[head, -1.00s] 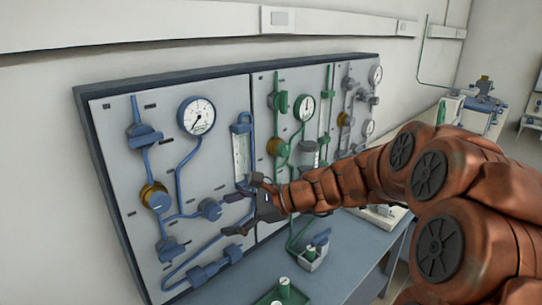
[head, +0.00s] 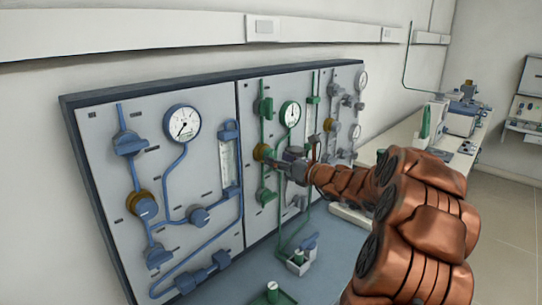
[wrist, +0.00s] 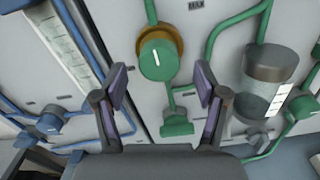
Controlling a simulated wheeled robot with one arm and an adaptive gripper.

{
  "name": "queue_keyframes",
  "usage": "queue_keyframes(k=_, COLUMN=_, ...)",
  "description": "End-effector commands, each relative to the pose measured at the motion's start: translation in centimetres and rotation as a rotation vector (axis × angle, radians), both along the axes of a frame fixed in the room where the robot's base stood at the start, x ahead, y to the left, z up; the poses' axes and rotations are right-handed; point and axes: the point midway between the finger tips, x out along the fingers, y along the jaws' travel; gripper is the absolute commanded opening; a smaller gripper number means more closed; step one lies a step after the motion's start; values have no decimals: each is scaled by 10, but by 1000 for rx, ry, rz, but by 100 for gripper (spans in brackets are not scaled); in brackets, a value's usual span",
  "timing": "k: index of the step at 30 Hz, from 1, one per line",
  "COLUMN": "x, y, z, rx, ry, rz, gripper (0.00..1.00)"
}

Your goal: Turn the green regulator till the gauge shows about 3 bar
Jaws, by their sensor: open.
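The green regulator (wrist: 157,60) is a round green knob with a white line, set in front of a brass ring (wrist: 172,32) on the panel. In the head view its brass ring (head: 261,152) shows beside my gripper (head: 278,160), which hides most of the knob. In the wrist view my gripper (wrist: 161,80) is open and empty, with one finger on each side of the knob's line; I see no contact. The gauge (head: 290,113) is a white dial above the regulator; its needle points roughly upward, but the numbers are too small to read.
A blue panel section with its own gauge (head: 182,123) and regulator (head: 146,208) lies to the left. A green valve (wrist: 177,125) sits below the regulator, and a grey-capped clear cylinder (wrist: 265,80) to its right. A bench stands below the panel.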

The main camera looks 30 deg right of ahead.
Motion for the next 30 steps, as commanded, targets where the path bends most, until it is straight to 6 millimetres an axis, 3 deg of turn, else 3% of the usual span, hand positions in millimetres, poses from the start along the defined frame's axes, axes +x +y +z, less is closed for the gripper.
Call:
queue_keyframes(k=7, x=26, y=7, z=0, rx=-1, ry=1, rz=2, gripper=72)
queue_keyframes(k=18, x=30, y=8, z=0, rx=-1, ry=0, rz=1, gripper=72)
queue_keyframes(k=30, x=30, y=8, z=0, rx=-1, ry=0, rz=1, gripper=30)
